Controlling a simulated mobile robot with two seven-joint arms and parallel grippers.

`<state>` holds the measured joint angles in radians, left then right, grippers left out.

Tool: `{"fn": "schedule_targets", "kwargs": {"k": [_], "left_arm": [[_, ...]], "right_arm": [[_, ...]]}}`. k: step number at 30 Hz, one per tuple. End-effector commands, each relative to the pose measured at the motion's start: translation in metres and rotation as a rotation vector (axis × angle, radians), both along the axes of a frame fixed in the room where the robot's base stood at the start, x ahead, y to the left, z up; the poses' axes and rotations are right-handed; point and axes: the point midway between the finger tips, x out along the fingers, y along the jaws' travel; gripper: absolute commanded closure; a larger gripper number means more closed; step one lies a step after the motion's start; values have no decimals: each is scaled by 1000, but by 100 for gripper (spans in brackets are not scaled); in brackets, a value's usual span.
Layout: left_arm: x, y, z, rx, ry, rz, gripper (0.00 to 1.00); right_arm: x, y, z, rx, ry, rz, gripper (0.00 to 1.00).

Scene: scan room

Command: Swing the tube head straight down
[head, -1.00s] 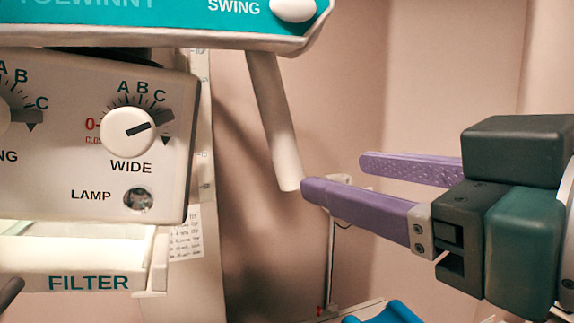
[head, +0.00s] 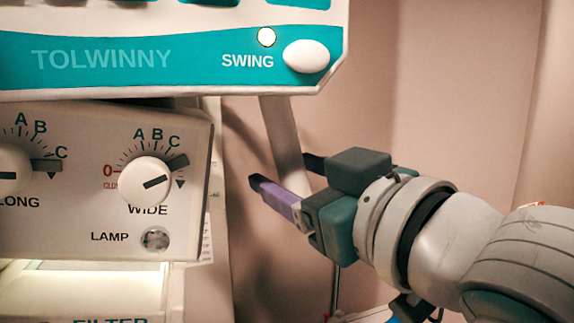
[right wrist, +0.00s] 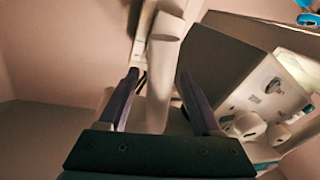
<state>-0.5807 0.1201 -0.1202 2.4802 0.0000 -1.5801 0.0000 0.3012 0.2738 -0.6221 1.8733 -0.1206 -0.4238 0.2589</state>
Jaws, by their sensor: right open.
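The tube head shows at the left in the head view. It has a teal panel (head: 100,60) marked TOLWINNY, and a grey box (head: 75,165) with dials below it. A white SWING button (head: 306,56) is on the panel, with a lit lamp (head: 267,37) beside it. A pale handle bar (head: 280,125) slants down from under the panel. My right gripper (head: 284,171) is open, its purple fingers on either side of the bar. The right wrist view shows the bar (right wrist: 161,80) between the fingers. Contact is unclear. My left gripper is out of view.
The WIDE dial (head: 148,182) and LAMP button (head: 155,239) are on the box, left of my right gripper. A lit white ledge (head: 80,285) is below the box. The pink wall (head: 450,90) behind is bare, with free room to the right.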

Motion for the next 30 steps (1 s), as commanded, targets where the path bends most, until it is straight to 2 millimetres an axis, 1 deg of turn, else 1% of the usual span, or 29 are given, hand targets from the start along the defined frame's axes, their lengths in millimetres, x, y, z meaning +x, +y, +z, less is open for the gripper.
{"fn": "schedule_targets", "kwargs": {"k": [6,8,24,30], "left_arm": [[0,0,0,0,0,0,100],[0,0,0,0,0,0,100],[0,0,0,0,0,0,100],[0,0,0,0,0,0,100]], "right_arm": [[0,0,0,0,0,0,34],[0,0,0,0,0,0,40],[0,0,0,0,1,0,100],[0,0,0,0,1,0,100]]}}
